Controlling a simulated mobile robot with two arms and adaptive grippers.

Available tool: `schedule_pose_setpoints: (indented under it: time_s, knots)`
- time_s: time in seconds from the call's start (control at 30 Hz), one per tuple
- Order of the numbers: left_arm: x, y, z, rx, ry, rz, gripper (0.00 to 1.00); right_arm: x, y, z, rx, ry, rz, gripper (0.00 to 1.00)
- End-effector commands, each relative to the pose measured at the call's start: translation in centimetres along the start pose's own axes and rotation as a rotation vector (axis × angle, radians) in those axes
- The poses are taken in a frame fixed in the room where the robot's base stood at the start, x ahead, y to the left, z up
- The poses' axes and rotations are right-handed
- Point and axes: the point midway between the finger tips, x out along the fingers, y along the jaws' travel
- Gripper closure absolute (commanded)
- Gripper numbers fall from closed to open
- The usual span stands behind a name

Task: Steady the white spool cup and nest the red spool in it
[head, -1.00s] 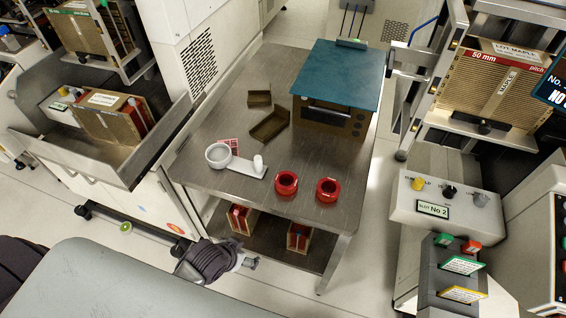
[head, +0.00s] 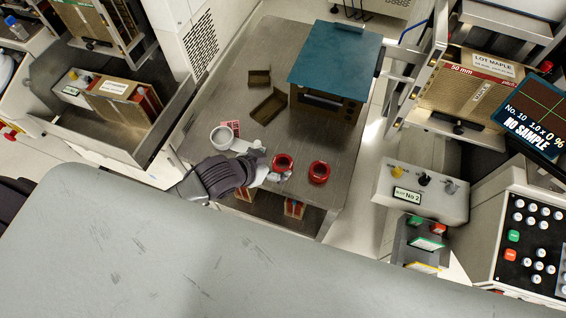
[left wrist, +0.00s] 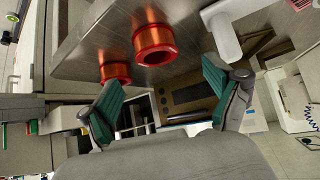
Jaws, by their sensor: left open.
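The white spool cup (head: 221,137) stands upright at the left front of the steel table, on the end of a white base. Its opening shows no spool inside. Two red spools stand at the table's front: the nearer-to-cup one (head: 282,163) and one to its right (head: 319,172). In the left wrist view the spools (left wrist: 152,40) (left wrist: 115,72) show copper-coloured windings. My left gripper (head: 273,164) is open and empty at the front edge, its fingers spread near the left spool and the white post. It also shows in the left wrist view (left wrist: 160,82). My right gripper is not in view.
A blue-topped brown box (head: 335,60) stands at the back right of the table (head: 225,85). A red-and-white card (head: 232,127) lies behind the cup. Boxes sit on the lower shelf.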

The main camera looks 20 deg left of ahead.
Motion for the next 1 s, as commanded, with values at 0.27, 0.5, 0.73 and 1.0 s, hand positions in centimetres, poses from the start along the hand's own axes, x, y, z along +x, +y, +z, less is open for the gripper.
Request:
schedule_pose_setpoints:
  time_s: [0.27, 0.5, 0.73, 1.0]
  knots:
    - [2.4, 0.1, 0.1, 0.000, 0.000, 0.001, 0.10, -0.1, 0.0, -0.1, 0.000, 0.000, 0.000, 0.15]
    - [5.7, 0.3, 0.5, 0.000, -0.001, 0.001, 0.10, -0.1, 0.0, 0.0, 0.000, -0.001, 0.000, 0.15]
    - [6.2, 0.3, 0.5, 0.001, -0.001, 0.001, 0.10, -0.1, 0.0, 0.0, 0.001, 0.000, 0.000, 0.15]
    - [6.2, 0.3, 0.5, 0.001, -0.001, 0.001, 0.43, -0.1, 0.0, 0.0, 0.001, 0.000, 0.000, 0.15]
